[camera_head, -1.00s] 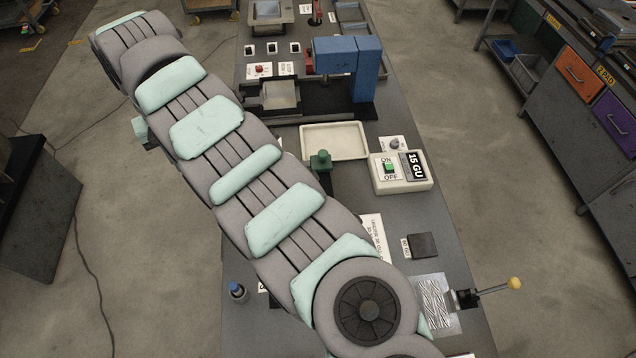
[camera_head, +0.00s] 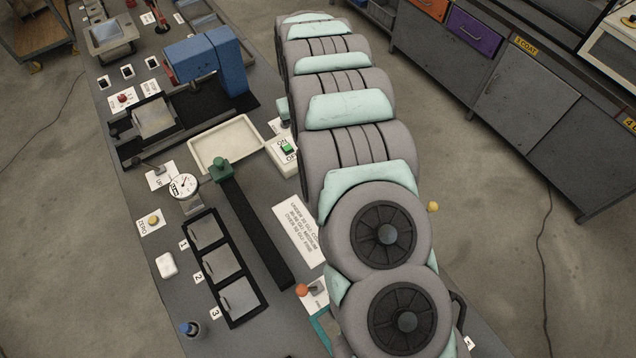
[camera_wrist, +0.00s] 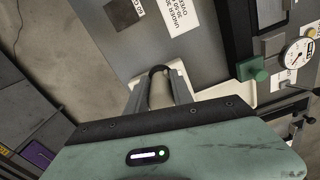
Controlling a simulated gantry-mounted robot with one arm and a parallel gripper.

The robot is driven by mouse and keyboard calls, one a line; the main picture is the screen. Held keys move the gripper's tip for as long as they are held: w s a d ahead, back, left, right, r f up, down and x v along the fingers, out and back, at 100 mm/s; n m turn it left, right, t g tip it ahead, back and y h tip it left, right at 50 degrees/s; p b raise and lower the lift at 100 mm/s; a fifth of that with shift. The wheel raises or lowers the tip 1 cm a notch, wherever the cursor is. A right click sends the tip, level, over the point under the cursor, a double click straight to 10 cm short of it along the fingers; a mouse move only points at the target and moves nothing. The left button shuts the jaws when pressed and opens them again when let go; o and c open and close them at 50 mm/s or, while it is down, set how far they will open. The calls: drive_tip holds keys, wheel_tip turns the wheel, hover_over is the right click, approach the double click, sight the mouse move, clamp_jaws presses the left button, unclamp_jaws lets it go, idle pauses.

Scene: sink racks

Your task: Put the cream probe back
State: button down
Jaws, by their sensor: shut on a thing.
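My gripper (camera_wrist: 158,80) points away from the wrist camera. Its two grey fingers are closed on the cream probe (camera_wrist: 160,93), a short pale cylinder with a dark rounded end. The fingers and probe are over the bench, by the cream meter box. That box (camera_head: 281,160) shows only in part in the head view, with its green switch. My arm hides the rest of it, my gripper and the probe there. Whether the probe touches anything below cannot be told.
A cream tray (camera_head: 252,135) lies beside the box. A green knob (camera_head: 219,167) stands at the end of a black bar, near a dial gauge (camera_head: 184,186). A blue machine (camera_head: 207,58) stands behind. A placard (camera_head: 299,234) lies flat on the bench.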

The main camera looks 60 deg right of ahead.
drive_tip(key=s+d+f, duration=0.2)
drive_tip(key=s, duration=0.3)
drive_tip(key=shift+m, duration=0.3)
drive_tip(key=f+b, duration=0.2)
drive_tip(key=f, duration=0.3)
drive_tip(key=f+b, duration=0.2)
drive_tip(key=f, duration=0.3)
drive_tip(key=f+b, duration=0.2)
drive_tip(key=f, duration=0.3)
drive_tip(key=shift+w+a+f, duration=0.2)
drive_tip(key=shift+w+f, duration=0.05)
drive_tip(key=shift+f, duration=2)
drive_tip(key=shift+f, duration=0.15)
drive_tip(key=c, duration=1.1)
unclamp_jaws()
